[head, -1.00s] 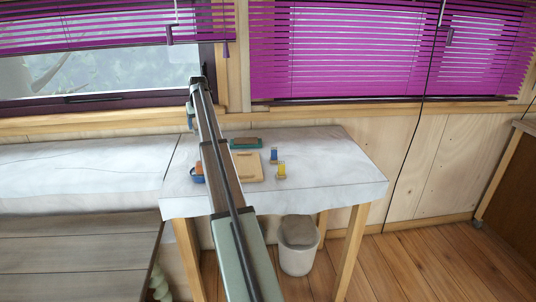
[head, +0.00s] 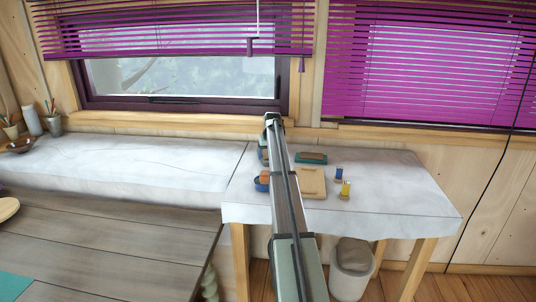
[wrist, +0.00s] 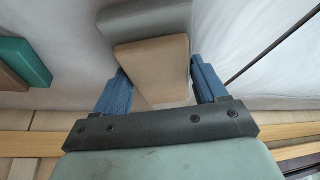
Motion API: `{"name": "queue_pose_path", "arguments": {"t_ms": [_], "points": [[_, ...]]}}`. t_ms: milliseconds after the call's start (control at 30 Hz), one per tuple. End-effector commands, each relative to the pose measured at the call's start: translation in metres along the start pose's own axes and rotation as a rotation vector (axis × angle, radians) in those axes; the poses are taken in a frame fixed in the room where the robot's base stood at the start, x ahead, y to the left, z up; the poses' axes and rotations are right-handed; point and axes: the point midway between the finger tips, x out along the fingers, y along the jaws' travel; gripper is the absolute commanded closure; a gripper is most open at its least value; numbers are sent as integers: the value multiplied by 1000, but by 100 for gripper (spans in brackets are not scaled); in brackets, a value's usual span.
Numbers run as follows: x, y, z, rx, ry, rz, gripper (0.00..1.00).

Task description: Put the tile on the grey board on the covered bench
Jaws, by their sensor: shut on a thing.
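The tile (wrist: 152,75), a tan block, sits between the two blue fingers of my gripper (wrist: 159,65) in the wrist view. My gripper is shut on it. The grey board (wrist: 148,22) shows directly beyond the tile, against white cloth. I cannot tell whether the tile touches the board. In the head view my gripper (head: 263,155) is at the back left of the covered bench (head: 400,190), mostly behind my own arm. The tile and the grey board cannot be made out there.
A teal board with a brown piece (head: 311,157) lies right of my gripper. A tan wooden board (head: 312,184), small blue (head: 338,174) and yellow (head: 346,188) items, and a blue bowl (head: 261,187) with orange contents are nearer. The bench's right side is clear.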

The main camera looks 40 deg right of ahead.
Motion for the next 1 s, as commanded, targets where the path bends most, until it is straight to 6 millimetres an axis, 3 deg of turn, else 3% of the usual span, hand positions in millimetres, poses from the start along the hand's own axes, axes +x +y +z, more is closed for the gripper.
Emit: {"name": "queue_pose_path", "arguments": {"t_ms": [367, 400, 633, 1000], "points": [[3, 0, 1, 0, 1, 0, 68], [3, 0, 1, 0, 0, 0, 25], [3, 0, 1, 0, 0, 0, 3], [-4, 0, 0, 0, 2, 0, 3]]}}
